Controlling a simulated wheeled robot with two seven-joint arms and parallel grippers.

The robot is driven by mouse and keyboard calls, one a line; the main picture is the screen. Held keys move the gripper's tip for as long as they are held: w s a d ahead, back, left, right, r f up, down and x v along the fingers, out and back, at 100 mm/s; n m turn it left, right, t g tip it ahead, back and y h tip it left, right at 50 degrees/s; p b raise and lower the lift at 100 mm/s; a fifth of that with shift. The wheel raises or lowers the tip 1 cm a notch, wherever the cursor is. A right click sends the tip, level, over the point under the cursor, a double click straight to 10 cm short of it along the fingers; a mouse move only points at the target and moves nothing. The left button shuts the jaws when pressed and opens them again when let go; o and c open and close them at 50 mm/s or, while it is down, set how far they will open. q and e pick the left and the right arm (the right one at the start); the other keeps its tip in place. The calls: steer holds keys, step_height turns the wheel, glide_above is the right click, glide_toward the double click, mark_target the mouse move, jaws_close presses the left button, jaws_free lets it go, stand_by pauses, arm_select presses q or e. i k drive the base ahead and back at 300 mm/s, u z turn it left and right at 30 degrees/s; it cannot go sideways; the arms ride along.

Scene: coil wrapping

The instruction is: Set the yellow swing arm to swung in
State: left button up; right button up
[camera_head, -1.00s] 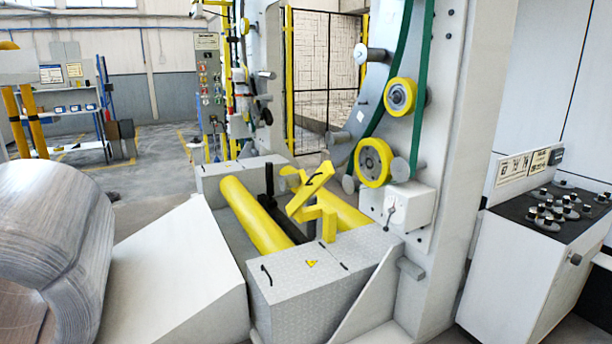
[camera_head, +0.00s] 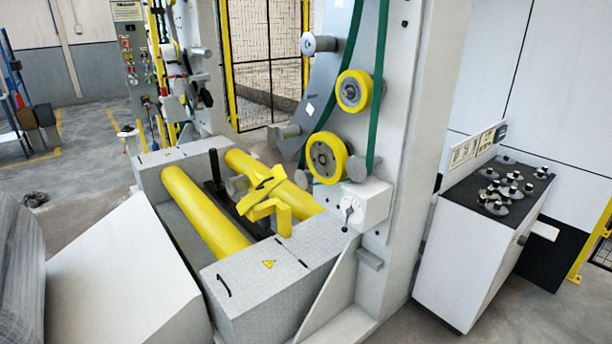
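The yellow swing arm (camera_head: 264,194) stands on a short yellow post (camera_head: 284,219) at the near right of the roller bed. Its angled head reaches up and left above the gap between two yellow rollers; the left roller (camera_head: 205,212) is fully in view. A grey cylindrical part (camera_head: 236,185) shows behind the head. Neither of my grippers is in view.
A white sloped block (camera_head: 125,270) stands left of the bed, with a wrapped coil (camera_head: 20,270) at the left edge. A white machine column (camera_head: 415,130) rises on the right. Open floor lies at back left.

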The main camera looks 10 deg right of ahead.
mark_target(248, 198)
steer(key=z, duration=0.05)
steer(key=i, duration=0.95)
steer(key=u, duration=0.35)
